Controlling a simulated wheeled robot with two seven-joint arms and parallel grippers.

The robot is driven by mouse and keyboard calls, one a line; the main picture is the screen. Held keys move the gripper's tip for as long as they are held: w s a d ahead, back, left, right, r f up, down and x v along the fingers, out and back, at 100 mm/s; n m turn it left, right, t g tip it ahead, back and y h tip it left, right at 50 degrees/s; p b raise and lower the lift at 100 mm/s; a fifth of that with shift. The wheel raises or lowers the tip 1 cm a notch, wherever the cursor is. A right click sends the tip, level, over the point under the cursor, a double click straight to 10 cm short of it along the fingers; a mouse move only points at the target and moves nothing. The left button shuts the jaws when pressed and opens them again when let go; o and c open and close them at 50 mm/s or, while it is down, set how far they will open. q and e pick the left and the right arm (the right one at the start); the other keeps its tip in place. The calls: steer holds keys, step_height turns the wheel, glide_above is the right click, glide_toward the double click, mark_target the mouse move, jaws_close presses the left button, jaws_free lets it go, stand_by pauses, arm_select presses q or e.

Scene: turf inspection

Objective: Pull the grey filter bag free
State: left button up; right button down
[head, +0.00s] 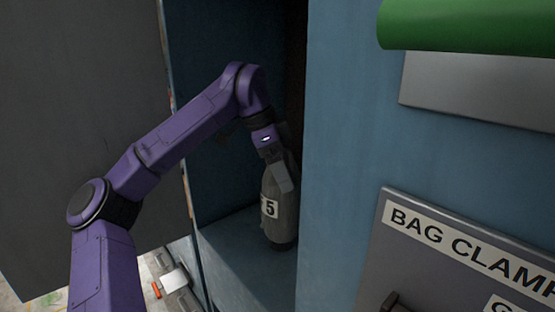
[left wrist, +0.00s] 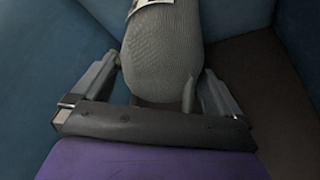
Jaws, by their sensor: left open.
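The grey filter bag (head: 284,226) hangs or stands upright in the open blue cabinet, with a white label reading 5 on its front. My left gripper (head: 281,176) reaches in from the left at the bag's upper part. In the left wrist view, the mesh-textured bag (left wrist: 162,60) lies between the two fingers of my left gripper (left wrist: 160,72). The fingers are spread, one on each side of the bag; whether either touches it is hard to tell. The bag's top is hidden behind the gripper in the head view. My right gripper is not in view.
The cabinet's blue wall (head: 340,120) stands close to the right of the bag. A grey door (head: 80,110) stands open at the left. A panel marked BAG CLAMP (head: 440,240) is at the lower right. The blue cabinet floor (head: 240,250) is clear left of the bag.

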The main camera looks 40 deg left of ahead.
arm_select(q)
steer(key=c, duration=1.2)
steer(key=o, duration=0.7)
steer(key=shift+c, duration=1.2)
steer(key=shift+r+p, duration=1.3)
steer(key=shift+r, duration=0.9)
steer(key=shift+r+p, duration=1.6)
steer(key=shift+r, duration=0.9)
